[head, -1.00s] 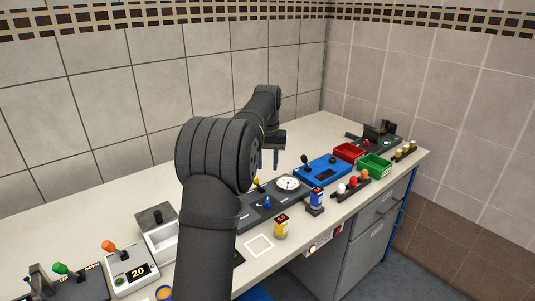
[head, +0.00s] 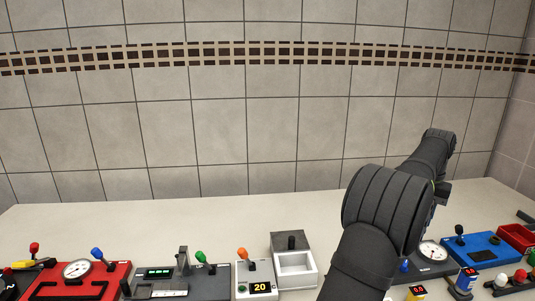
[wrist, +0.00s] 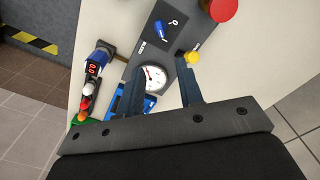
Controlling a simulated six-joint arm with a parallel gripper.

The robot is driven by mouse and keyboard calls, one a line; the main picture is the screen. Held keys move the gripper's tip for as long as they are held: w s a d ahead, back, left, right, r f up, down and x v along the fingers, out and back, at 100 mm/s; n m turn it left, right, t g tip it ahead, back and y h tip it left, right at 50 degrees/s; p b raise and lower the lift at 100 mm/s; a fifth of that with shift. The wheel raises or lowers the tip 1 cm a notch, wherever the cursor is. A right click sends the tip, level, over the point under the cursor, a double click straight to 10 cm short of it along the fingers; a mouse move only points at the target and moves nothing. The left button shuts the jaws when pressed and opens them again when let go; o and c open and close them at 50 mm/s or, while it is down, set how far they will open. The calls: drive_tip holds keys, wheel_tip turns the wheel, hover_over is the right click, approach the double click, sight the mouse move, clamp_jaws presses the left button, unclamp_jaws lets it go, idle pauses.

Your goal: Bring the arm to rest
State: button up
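My arm (head: 385,215) reaches out over the bench from the lower right of the head view. My gripper (wrist: 158,75) shows in the wrist view with its two dark fingers apart and nothing between them. It hangs above a dark panel with a round white dial (wrist: 152,77); the dial shows between the fingers, below them. In the head view the gripper is mostly hidden behind my own arm. A grey device with a green display and an upright slider (head: 182,262) stands on the bench at lower left; I cannot tell whether it is the sliding jack.
The bench (head: 150,222) is clear along the tiled wall. A blue box (head: 475,247) and red bin (head: 515,236) are at right.

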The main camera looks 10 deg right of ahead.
wheel_tip(320, 180, down, 17)
drive_tip(key=shift+f, duration=0.1)
idle(0.4)
drive_tip(key=shift+r, duration=0.2)
drive_tip(key=shift+f, duration=0.2)
drive_tip(key=n, duration=0.8)
drive_tip(key=shift+r+n, duration=0.1)
drive_tip(key=shift+n, duration=0.2)
drive_tip(key=n, duration=0.3)
drive_tip(key=shift+n, duration=2.6)
idle(2.4)
